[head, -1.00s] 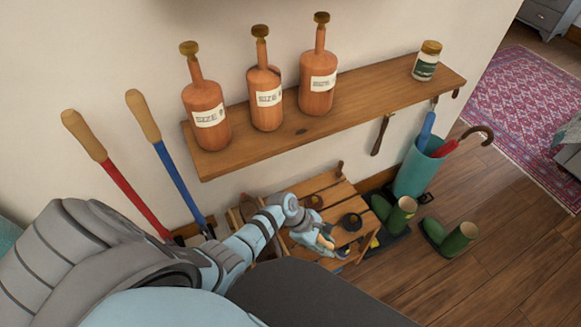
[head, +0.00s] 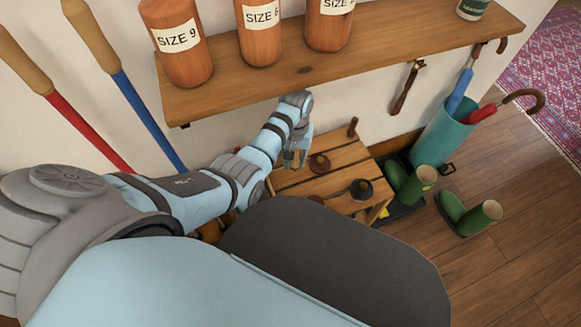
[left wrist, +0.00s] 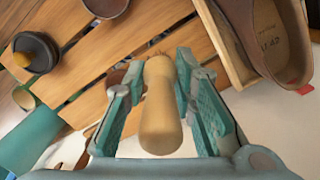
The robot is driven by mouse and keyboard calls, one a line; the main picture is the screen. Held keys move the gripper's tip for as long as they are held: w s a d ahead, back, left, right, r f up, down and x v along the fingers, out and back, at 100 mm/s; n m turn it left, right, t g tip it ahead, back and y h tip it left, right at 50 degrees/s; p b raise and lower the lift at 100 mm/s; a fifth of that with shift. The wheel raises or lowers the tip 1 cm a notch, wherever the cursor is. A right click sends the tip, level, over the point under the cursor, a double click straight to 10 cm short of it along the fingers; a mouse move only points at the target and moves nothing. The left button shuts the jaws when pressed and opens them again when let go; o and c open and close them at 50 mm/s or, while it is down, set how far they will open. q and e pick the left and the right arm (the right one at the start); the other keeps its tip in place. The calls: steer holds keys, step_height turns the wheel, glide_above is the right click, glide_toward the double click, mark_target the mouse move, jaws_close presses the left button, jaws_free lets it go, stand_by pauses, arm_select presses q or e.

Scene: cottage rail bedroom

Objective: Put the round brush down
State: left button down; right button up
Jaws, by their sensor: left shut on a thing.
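My left gripper (head: 297,158) is at the left part of a slatted wooden bench (head: 329,183). In the left wrist view its teal fingers (left wrist: 162,88) are shut on the round brush (left wrist: 160,105), one on each side of its pale wooden handle. A few bristles show at the brush's far end, against the slats (left wrist: 150,35). I cannot tell whether the brush touches the bench. In the head view the brush is hidden or too small to make out. My right gripper is not in view.
A brown round piece (head: 319,163) and a dark tin (head: 361,189) stand on the bench. A brown shoe (left wrist: 268,35) lies beside a wooden edge. Green boots (head: 415,182) and a teal umbrella stand (head: 443,135) are to the right.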

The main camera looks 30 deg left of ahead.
arm_select(q)
steer(key=f+b, duration=0.2)
steer(key=a+f+m+b, duration=0.1)
steer(key=f, duration=0.2)
steer(key=f+m+b, duration=0.1)
steer(key=f+b, duration=0.1)
steer(key=shift+w+a+f+t+b, duration=0.25)
steer(key=shift+a+f+t+b, duration=0.05)
steer(key=shift+a+t+b, duration=0.1)
step_height(320, 180, down, 2)
steer(key=shift+f+b, duration=0.25)
steer(key=shift+b, duration=0.55)
steer(key=shift+r, duration=0.15)
steer(key=c, duration=1.3)
jaws_free()
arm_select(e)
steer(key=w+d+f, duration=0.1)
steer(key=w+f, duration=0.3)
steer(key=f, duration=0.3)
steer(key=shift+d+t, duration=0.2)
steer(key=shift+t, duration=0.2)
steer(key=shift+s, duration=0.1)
